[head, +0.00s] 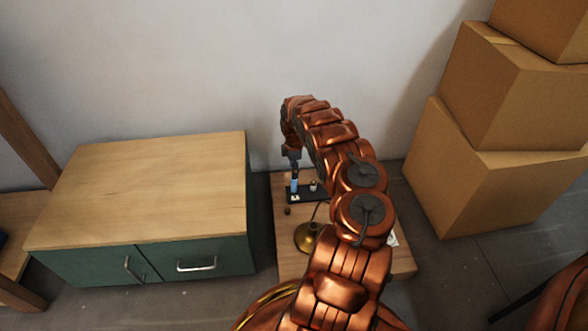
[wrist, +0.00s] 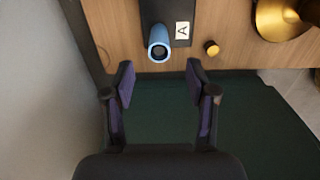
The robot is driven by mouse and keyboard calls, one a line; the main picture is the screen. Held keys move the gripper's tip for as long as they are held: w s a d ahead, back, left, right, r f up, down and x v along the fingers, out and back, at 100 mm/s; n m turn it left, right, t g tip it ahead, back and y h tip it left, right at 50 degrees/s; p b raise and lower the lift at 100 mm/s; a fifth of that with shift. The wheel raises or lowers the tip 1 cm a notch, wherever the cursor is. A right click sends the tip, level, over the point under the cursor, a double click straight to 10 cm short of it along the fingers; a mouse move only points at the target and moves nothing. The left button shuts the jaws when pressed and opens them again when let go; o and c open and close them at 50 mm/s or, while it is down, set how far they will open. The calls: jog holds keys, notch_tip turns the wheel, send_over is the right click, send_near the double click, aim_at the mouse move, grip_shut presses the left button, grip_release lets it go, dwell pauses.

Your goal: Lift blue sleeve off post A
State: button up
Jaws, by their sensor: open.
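The blue sleeve (wrist: 158,42) is a short light-blue tube with a dark open end. It stands at the dark board (wrist: 179,8) beside a white label marked A (wrist: 182,31). Post A itself is hidden by the sleeve. In the head view the sleeve (head: 294,185) shows small, just below my gripper (head: 291,160). In the wrist view my gripper (wrist: 161,84) is open and empty. The sleeve appears between and beyond its two fingertips, and no contact shows.
A brass lamp base (head: 308,236) and a small brass knob (wrist: 211,47) are on the wooden table (head: 290,262) near the board. A green cabinet (head: 150,180) with a wooden top is at left. Stacked cardboard boxes (head: 490,180) stand at right. A wall is behind.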

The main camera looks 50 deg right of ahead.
aim_at(294, 181)
jog(key=shift+f+b, duration=1.65)
jog(key=shift+f, duration=2.35)
grip_shut()
jog(key=shift+r, duration=0.1)
jog(key=shift+r+p, duration=0.95)
jog(key=shift+p, duration=0.15)
jog(key=shift+r, duration=0.1)
jog(key=shift+r+p, duration=3.35)
jog(key=shift+r, duration=0.55)
